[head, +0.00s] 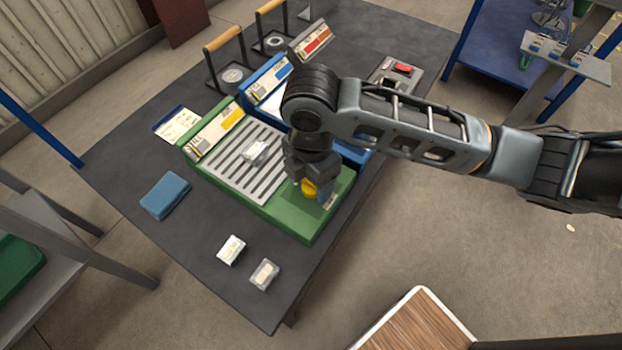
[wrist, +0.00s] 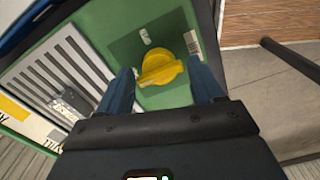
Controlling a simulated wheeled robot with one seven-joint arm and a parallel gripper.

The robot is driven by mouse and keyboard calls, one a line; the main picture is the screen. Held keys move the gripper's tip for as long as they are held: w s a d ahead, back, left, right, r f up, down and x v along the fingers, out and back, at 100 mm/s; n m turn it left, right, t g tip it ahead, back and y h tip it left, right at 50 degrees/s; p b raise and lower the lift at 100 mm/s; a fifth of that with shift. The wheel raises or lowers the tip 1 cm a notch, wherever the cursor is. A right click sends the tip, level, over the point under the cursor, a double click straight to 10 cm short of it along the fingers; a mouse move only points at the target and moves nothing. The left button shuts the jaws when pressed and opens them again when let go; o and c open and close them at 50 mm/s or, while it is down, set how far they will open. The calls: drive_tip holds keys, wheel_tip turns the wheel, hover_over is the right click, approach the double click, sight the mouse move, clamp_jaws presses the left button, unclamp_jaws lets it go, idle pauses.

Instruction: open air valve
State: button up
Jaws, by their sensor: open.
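The air valve is a yellow round knob (head: 309,187) with a raised grip bar, on the front end of a green unit (head: 292,227) on the dark table. In the wrist view the yellow knob (wrist: 160,69) sits on a dark green panel. My gripper (head: 307,180) points down over the knob. In the wrist view my gripper (wrist: 160,88) is open, with one blue-grey finger on each side of the knob's lower part. I cannot tell whether the fingers touch it. My gripper hides part of the knob in the head view.
The green unit has a slotted grate (head: 243,170) with a small white-grey block (head: 256,153) on it. A blue unit (head: 262,83) stands behind. A blue box (head: 165,195) and two small blocks (head: 231,250) (head: 265,274) lie on the table (head: 130,190). A red switch (head: 403,69) is at the back right.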

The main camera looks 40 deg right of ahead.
drive_tip(key=shift+f, duration=0.35)
drive_tip(key=shift+c, duration=0.5)
drive_tip(key=c, duration=0.7)
